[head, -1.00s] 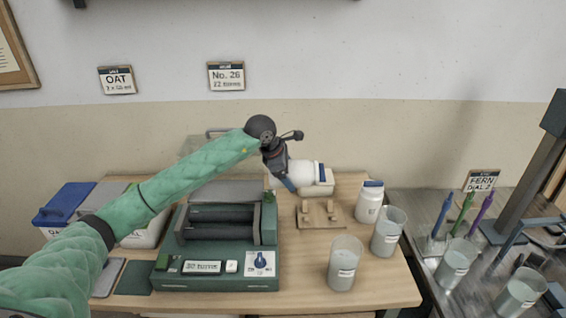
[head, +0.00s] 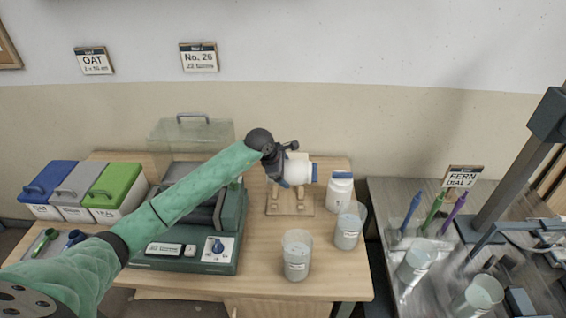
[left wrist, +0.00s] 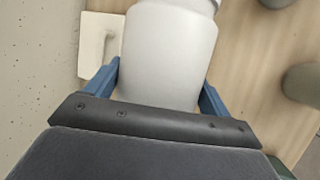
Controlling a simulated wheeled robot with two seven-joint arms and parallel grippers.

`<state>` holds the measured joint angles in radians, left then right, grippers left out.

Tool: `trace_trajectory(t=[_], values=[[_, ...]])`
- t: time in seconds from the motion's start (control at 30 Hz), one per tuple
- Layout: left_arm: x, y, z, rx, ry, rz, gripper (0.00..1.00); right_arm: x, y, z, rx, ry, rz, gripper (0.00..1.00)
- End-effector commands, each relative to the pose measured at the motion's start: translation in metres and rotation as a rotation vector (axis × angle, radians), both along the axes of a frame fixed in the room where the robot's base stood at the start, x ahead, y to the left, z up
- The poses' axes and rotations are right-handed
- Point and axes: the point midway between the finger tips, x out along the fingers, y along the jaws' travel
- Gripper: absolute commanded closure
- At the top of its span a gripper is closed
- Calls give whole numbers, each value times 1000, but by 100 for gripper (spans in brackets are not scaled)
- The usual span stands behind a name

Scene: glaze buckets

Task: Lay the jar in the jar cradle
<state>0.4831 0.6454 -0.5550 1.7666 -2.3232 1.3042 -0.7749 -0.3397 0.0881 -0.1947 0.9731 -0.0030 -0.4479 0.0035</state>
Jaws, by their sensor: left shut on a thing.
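The jar's white body also fills the middle of the left wrist view (left wrist: 170,50), between the two blue fingers. The wooden jar cradle (head: 290,204) stands on the table just below the held jar in the head view. The jar covers the back of the cradle, and I cannot tell whether they touch. My right gripper is not in view.
A second white jar (head: 340,191) stands upright right of the cradle. Two clear beakers (head: 297,262) (head: 349,228) stand in front of it. A green roller machine (head: 228,250) is to the left, with lidded buckets (head: 112,190) beyond. A side table with brushes (head: 433,212) is at right.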

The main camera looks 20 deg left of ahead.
Motion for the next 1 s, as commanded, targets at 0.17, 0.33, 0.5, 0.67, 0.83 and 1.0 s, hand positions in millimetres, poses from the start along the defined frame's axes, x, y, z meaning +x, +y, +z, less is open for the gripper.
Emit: trace_trajectory(t=[0.17, 0.33, 0.5, 0.67, 0.83, 1.0], values=[[0, -1, -2, 3, -7, -5, 55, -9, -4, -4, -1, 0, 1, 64], [0, -1, -8, 4, -8, -6, 55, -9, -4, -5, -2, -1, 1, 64], [0, -2, -18, 3, -8, -4, 55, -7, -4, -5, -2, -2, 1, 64], [0, -2, -29, 3, -7, -5, 55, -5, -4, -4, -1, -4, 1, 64], [0, -2, -41, 3, -7, -5, 55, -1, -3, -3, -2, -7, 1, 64], [0, -2, -52, 3, -8, -5, 55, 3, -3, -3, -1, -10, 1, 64]])
